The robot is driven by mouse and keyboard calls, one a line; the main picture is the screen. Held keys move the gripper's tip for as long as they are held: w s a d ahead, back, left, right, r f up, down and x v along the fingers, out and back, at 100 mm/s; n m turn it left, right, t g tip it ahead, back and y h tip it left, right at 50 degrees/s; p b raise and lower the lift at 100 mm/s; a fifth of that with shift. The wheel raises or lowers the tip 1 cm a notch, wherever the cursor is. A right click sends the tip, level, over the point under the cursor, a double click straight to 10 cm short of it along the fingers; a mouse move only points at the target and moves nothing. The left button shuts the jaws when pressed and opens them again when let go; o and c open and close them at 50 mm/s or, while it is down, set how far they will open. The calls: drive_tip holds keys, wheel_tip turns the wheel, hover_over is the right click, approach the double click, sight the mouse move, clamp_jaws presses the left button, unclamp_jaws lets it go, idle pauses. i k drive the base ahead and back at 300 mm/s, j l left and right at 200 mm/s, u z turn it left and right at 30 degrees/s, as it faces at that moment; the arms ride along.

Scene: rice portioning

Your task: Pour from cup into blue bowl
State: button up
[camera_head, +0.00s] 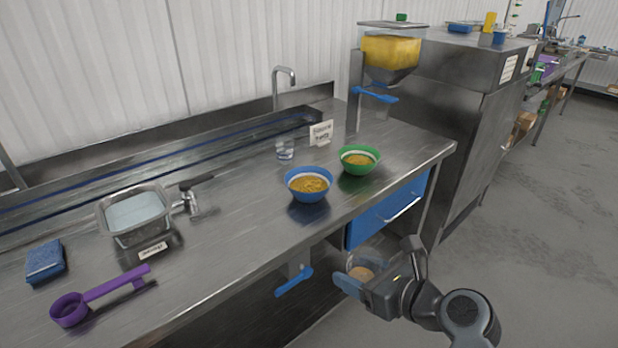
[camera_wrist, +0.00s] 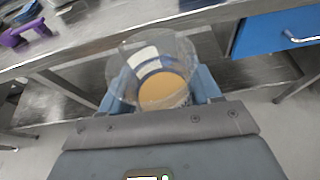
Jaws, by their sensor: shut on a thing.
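A clear cup (camera_wrist: 160,55) with tan grain in its bottom is held between the blue fingers of my gripper (camera_wrist: 163,88). In the head view the cup (camera_head: 362,262) is partly hidden by my gripper (camera_head: 358,280), which is in front of the counter edge and below its top. The blue bowl (camera_head: 307,195) stands upright on the counter near its front edge, up and left of my gripper. It holds yellow-brown grain. The bowl is not clearly visible in the wrist view.
A green bowl (camera_head: 359,170) with grain stands right of the blue bowl, and an empty-looking glass (camera_head: 285,150) behind. A metal water basin (camera_head: 113,219), purple scoop (camera_head: 70,308) and blue sponge (camera_head: 45,262) are at left. A blue drawer (camera_head: 392,208) is under the counter. A grain dispenser (camera_head: 391,52) stands behind.

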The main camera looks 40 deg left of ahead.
sight(307, 183)
drive_tip(key=j, duration=0.75)
drive_tip(key=i+j, duration=0.15)
drive_tip(key=j, duration=0.6)
drive_tip(key=i, duration=0.3)
